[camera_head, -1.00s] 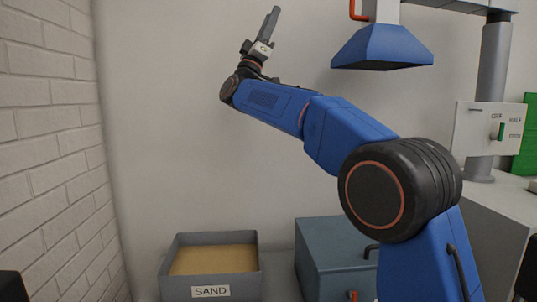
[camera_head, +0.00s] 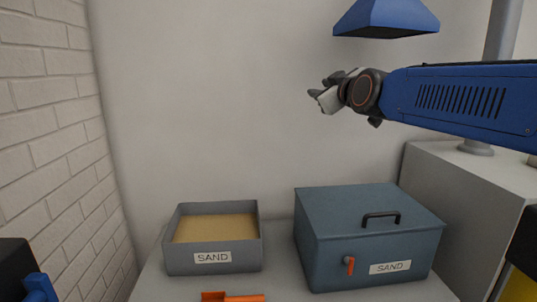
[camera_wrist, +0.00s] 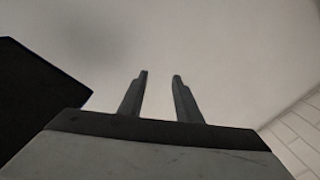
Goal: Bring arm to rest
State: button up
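My gripper (camera_head: 314,93) is at the end of my blue arm, which reaches in from the right in the head view. It points left, in the air above the sand box with a lid and below the blue hood. In the wrist view my gripper (camera_wrist: 160,75) shows two dark fingers apart with nothing between them. Only a plain wall lies beyond them.
An open grey tray of sand (camera_head: 212,262) and a lidded blue-grey sand box (camera_head: 330,250) stand on a grey surface. An orange tool (camera_head: 232,297) lies at the front. A blue hood (camera_head: 386,18) hangs above. A brick wall (camera_head: 45,130) is at left.

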jog(key=s+d+f+m+g+h, duration=0.1)
jog(key=s+d+f+m+g, duration=0.2)
jog(key=s+f, duration=0.9)
jog(key=s+d+f+m+g+h, duration=0.1)
jog(key=s+d+f+m+g, duration=0.2)
jog(key=s+f, duration=1)
jog(key=s+d+f+m+g+h, duration=0.2)
jog(key=s+d+f+g, duration=0.4)
jog(key=s+f, duration=0.6)
notch_tip(320, 180, down, 4)
jog(key=shift+s+d+f+m, duration=0.3)
jog(key=shift+d+m, duration=0.3)
jog(key=shift+d, duration=0.55)
jog(key=shift+r, duration=0.1)
jog(key=shift+c, duration=0.3)
